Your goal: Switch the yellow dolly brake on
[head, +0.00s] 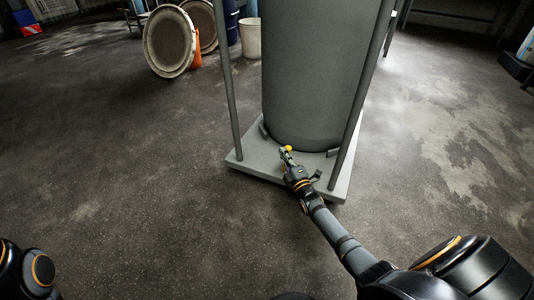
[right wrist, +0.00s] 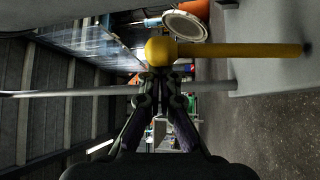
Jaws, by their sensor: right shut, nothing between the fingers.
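The yellow brake (right wrist: 235,50) is a rod with a round knob at one end. In the right wrist view it lies across the upper part, with the knob just beyond my fingertips. My left gripper is not visible; only part of my left arm shows.
A large grey drum (head: 315,70) stands on the dolly between upright poles (head: 228,75). A round lid (head: 168,42), an orange cone (head: 196,52) and a white bucket (head: 250,38) stand at the back. The floor around the dolly is clear.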

